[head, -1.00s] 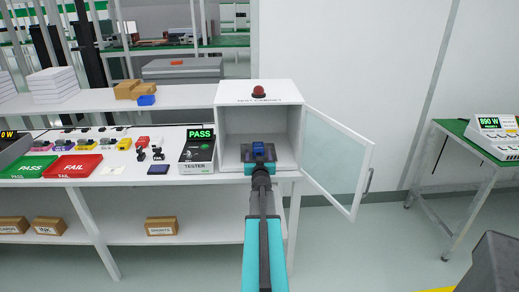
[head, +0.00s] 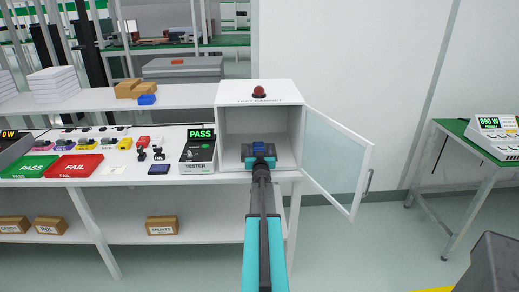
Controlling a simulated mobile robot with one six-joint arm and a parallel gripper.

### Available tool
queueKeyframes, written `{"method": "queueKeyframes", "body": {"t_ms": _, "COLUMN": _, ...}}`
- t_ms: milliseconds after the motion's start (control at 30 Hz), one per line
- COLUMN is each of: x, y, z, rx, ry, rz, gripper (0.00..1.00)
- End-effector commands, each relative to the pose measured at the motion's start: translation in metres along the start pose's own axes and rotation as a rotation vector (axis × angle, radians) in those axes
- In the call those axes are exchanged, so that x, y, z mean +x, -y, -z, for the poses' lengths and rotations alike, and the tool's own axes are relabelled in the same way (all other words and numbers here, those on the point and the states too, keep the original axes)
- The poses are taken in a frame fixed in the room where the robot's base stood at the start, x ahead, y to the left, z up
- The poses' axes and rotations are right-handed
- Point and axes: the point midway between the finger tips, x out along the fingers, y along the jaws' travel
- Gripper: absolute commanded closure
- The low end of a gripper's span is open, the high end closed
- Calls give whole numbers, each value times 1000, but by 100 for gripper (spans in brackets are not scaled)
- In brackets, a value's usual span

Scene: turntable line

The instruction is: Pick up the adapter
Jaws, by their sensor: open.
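My gripper (head: 259,163) is at the open front of the white test cabinet (head: 258,99), seen from behind along my arm. Its dark body and blue top stand before the cabinet floor, and its fingertips are hidden. I cannot pick out the adapter with certainty. Small black pieces (head: 149,154) stand on the table left of the tester (head: 198,152), and a dark blue flat block (head: 159,169) lies near the front edge. Anything directly behind my gripper in the cabinet is hidden.
The cabinet's glass door (head: 336,160) stands open to the right, with a red lamp (head: 259,89) on top. The tester reads PASS. Green PASS (head: 28,167) and red FAIL (head: 73,166) mats lie at the left. A green-topped bench (head: 470,140) stands far right.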

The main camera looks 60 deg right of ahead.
Motion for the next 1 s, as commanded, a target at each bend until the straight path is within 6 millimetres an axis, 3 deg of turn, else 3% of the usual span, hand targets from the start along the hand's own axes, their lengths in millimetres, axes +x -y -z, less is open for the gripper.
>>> {"method": "queueKeyframes", "body": {"t_ms": 267, "x": 0, "y": 0, "z": 0, "rx": 0, "ry": 0, "rz": -1, "gripper": 35}}
{"method": "queueKeyframes", "body": {"t_ms": 600, "x": 0, "y": -1, "z": 1, "rx": 0, "ry": -2, "rz": 0, "gripper": 86}}
{"method": "queueKeyframes", "body": {"t_ms": 1000, "x": 0, "y": -1, "z": 6, "rx": 1, "ry": -2, "rz": 0, "gripper": 86}}
